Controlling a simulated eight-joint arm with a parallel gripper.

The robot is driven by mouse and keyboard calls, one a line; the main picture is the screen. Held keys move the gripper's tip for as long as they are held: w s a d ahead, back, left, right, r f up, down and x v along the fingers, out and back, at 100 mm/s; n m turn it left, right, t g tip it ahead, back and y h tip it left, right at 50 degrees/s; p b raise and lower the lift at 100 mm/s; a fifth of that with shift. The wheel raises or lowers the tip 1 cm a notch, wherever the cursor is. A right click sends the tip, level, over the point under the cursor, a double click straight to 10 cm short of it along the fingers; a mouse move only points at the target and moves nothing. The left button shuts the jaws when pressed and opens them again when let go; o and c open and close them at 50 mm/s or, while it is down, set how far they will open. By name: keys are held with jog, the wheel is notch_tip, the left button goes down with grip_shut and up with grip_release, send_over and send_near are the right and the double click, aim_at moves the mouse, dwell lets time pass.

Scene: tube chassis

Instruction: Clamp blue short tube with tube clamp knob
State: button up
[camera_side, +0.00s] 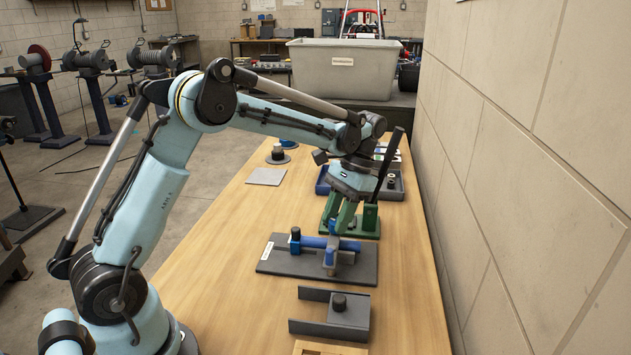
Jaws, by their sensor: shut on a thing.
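A blue short tube (313,242) lies level across a dark fixture plate (275,268) on the wooden table. A blue clamp with a black knob (295,234) stands upright at the tube's left end. A second blue and grey clamp piece (331,257) stands near its right end. My gripper (333,229) is over this right clamp, pointing down, with its green fingers close together. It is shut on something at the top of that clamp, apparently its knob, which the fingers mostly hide. The exact contact is too small to make out.
A grey U-shaped bracket (325,327) with a black knob lies in front. A green fixture (369,222) with a tall black handle (389,165) stands close behind my gripper. A dark tray (393,190) lies farther back.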

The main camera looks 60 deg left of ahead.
jog(key=m+y, duration=0.1)
jog(key=m, duration=0.2)
jog(key=m+t+y, duration=0.1)
jog(key=m, duration=0.3)
jog(key=shift+d+y, duration=0.15)
jog(key=shift+y, duration=0.15)
jog(key=m+t+y, duration=0.1)
jog(key=m, duration=0.3)
jog(key=shift+s, duration=0.1)
jog(key=shift+m+t+y, duration=0.3)
jog(key=shift+m+t, duration=0.4)
jog(key=shift+m, duration=1.3)
jog(key=o, duration=1.1)
jog(key=shift+c, duration=0.2)
jog(key=shift+d, duration=0.1)
jog(key=v, duration=1.2)
